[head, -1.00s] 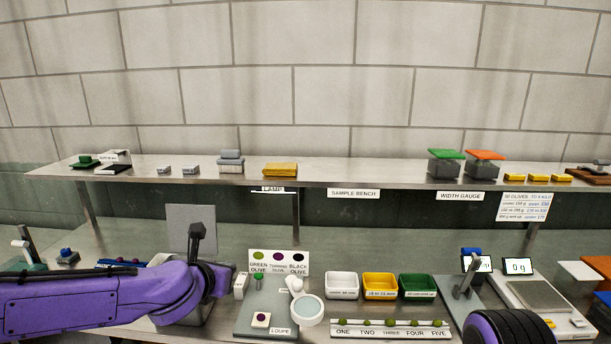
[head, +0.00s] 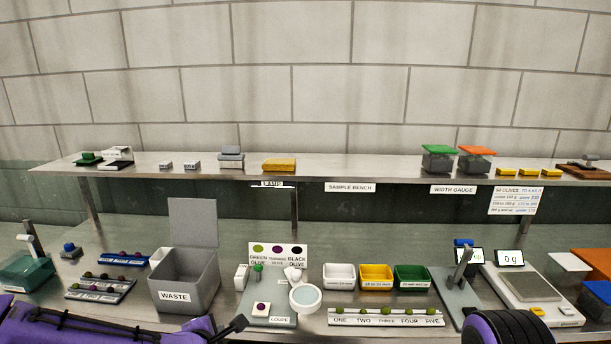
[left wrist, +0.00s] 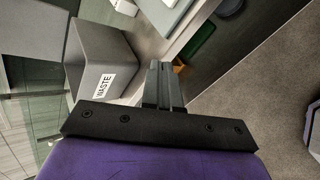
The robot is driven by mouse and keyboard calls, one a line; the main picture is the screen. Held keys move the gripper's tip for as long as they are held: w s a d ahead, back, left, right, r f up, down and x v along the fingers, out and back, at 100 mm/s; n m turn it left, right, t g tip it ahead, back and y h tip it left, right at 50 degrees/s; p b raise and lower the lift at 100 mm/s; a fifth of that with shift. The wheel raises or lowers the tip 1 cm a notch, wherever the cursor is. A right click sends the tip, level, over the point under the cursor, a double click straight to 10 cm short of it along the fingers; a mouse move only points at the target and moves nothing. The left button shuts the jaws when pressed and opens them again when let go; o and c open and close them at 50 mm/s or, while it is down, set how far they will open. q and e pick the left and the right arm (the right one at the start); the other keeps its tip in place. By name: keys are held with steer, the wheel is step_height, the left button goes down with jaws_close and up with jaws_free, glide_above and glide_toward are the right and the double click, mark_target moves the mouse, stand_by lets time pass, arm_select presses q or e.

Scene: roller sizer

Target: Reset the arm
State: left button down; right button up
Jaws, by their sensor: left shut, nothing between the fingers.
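My left arm is low at the bottom left of the head view, and its gripper (head: 238,323) is just right of and below the waste bin. In the left wrist view my left gripper (left wrist: 165,72) has its fingers together with nothing between them. The grey waste bin (head: 185,292), its lid raised, also shows in the left wrist view (left wrist: 105,60), to the left of the fingers and apart from them. A purple part of my right arm shows at the bottom right of the head view; its gripper is not visible.
The loupe (head: 305,298) stands right of the bin on a grey base. White, yellow (head: 376,278) and green (head: 412,278) trays stand behind a numbered olive rack (head: 386,318). A scale (head: 530,288) is at the right. A long shelf (head: 380,172) runs behind.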

arm_select(q)
steer(key=s+a+f+m+g+y+b, duration=0.15)
steer(key=s+f+m, duration=0.45)
steer(key=f, duration=0.6)
steer(key=s+a+f+m+g, duration=0.2)
steer(key=s+f, duration=0.3)
steer(key=s, duration=0.4)
steer(key=s+a+f+m+g+y+b, duration=0.1)
steer(key=s+a+f+m, duration=0.3)
steer(key=s, duration=0.5)
steer(key=s+a+f+m+g+b, duration=0.1)
steer(key=s+a+f+m+g, duration=0.1)
steer(key=s+f, duration=0.6)
steer(key=shift+s+a+f+m+g+y, duration=0.2)
steer(key=shift+s+a+m+g+y, duration=0.2)
steer(key=shift+a+m, duration=0.3)
